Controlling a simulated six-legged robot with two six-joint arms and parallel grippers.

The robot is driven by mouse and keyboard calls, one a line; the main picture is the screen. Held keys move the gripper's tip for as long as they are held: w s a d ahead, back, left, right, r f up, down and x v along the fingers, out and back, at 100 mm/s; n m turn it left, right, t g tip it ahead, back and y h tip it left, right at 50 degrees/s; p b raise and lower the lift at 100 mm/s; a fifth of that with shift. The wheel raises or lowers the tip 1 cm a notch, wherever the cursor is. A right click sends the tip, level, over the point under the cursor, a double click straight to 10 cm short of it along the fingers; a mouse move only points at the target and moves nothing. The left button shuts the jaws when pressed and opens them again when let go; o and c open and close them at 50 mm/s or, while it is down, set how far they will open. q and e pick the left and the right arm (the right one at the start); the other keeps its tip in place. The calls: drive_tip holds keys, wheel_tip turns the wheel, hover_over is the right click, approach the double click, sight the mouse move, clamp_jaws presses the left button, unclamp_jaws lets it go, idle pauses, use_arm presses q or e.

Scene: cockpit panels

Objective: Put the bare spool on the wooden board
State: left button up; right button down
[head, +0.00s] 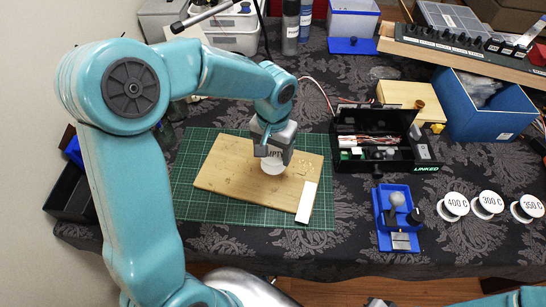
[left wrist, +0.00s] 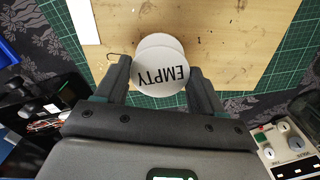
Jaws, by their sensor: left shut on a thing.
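The bare spool, white with "EMPTY" on its round face, shows in the head view (head: 273,167) and in the left wrist view (left wrist: 158,66). My left gripper (head: 272,156) is shut on it, with a finger on each side in the left wrist view (left wrist: 160,82). The spool is over the middle of the wooden board (head: 228,172); I cannot tell whether it touches the wood. The board lies tilted on a green cutting mat (head: 190,205) and also fills the upper left wrist view (left wrist: 225,35). My right gripper is not in view.
A white strip (head: 306,202) lies on the board's right end. Right of the mat are an open black box (head: 375,160), a blue stand (head: 385,238) and spools marked 400 C (head: 455,204), 300 C (head: 490,202) and 350 C (head: 527,208). Bottles and boxes stand behind.

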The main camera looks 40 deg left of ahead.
sight(273, 154)
use_arm(q)
wheel_tip(273, 154, down, 3)
drive_tip(key=shift+r, duration=0.1)
drive_tip(key=o, duration=0.6)
drive_tip(key=shift+f, duration=0.25)
drive_tip(key=o, duration=0.4)
drive_tip(key=shift+r, duration=0.1)
